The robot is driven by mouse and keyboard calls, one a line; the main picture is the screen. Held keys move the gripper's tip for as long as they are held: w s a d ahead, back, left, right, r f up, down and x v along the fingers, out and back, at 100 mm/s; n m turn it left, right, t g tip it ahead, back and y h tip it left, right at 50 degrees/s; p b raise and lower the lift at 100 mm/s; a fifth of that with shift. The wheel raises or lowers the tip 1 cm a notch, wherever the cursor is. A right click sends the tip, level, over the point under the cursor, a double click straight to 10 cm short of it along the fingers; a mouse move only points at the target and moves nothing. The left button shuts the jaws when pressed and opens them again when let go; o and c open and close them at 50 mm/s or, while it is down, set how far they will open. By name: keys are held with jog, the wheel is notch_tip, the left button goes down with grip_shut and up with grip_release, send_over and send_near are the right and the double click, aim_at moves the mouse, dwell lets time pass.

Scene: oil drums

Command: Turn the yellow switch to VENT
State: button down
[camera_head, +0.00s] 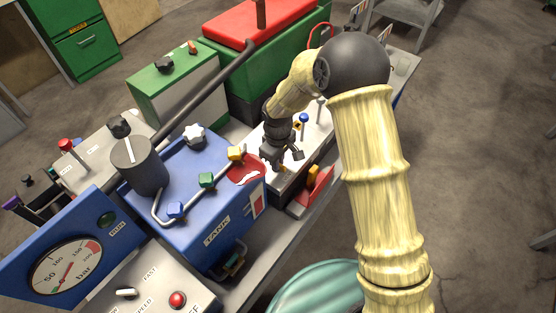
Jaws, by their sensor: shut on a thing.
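My gripper (281,158) points down at the pale panel (312,134) right of the blue tank. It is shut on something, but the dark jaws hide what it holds. I cannot make out the word VENT anywhere. Several yellow parts show, and I cannot tell which is the switch. A yellow knob (236,153) sits on the pipe above the tank, left of my gripper and apart from it. A small yellow piece (298,125) shows just behind the gripper. An orange-yellow piece (313,172) stands by a red part in front of the panel.
The blue tank (215,207) with its bent pipe and a red funnel-like part (246,170) is close on the left. A blue knob (303,118) stands behind my gripper. A red-topped green box (250,75) is farther back. Open floor (480,150) lies right.

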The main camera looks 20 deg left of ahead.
jog(key=c, duration=1.5)
grip_release()
notch_tip(320, 180, up, 18)
jog(key=shift+f+b, duration=0.25)
jog(key=shift+b, duration=0.5)
